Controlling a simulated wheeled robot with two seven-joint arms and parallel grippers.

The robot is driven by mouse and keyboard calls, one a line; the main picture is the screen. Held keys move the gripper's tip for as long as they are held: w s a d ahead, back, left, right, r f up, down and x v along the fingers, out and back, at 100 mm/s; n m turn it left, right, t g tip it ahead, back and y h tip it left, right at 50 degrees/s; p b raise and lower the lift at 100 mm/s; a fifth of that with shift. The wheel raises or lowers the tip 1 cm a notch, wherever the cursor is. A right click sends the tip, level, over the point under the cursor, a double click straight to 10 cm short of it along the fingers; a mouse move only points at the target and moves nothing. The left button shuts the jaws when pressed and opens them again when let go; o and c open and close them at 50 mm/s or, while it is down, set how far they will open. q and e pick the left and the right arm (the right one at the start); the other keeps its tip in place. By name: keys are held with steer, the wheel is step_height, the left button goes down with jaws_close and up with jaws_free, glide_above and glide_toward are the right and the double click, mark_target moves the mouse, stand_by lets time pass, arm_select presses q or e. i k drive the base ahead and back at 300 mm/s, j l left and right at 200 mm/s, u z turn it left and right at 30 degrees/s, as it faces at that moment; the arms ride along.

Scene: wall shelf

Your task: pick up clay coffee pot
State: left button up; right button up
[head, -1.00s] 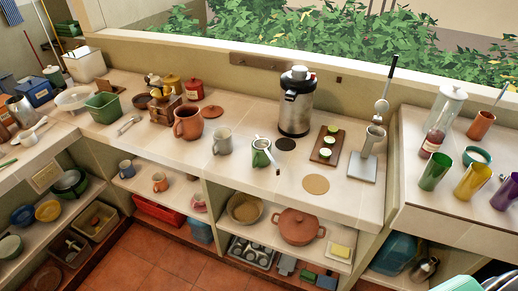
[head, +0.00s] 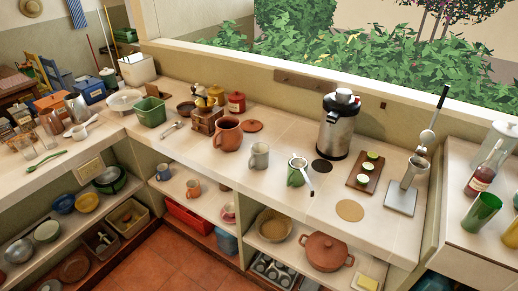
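The clay coffee pot (head: 228,134) is a reddish-brown, rounded pot with an open mouth. It stands upright on the pale tiled counter, left of the grey mug (head: 259,156). A flat clay lid (head: 252,126) lies on the counter just behind it to the right. Neither of my grippers shows in the head view, so nothing is seen touching the pot.
The wooden coffee grinder (head: 206,119) stands close behind the pot on the left. A lidded clay casserole (head: 325,252) sits on the shelf below. Counter in front of the pot is clear.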

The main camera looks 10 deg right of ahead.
mark_target(228, 135)
steer(key=i+j+z, duration=0.2)
steer(key=i+j, duration=0.2)
steer(key=j, duration=0.25)
steer(key=i+j+z, duration=0.15)
steer(key=j, duration=0.2)
steer(key=i+j+z, duration=0.1)
steer(key=j, duration=0.25)
steer(key=i+j+z, duration=0.1)
steer(key=i+j, duration=0.15)
steer(key=j, duration=0.15)
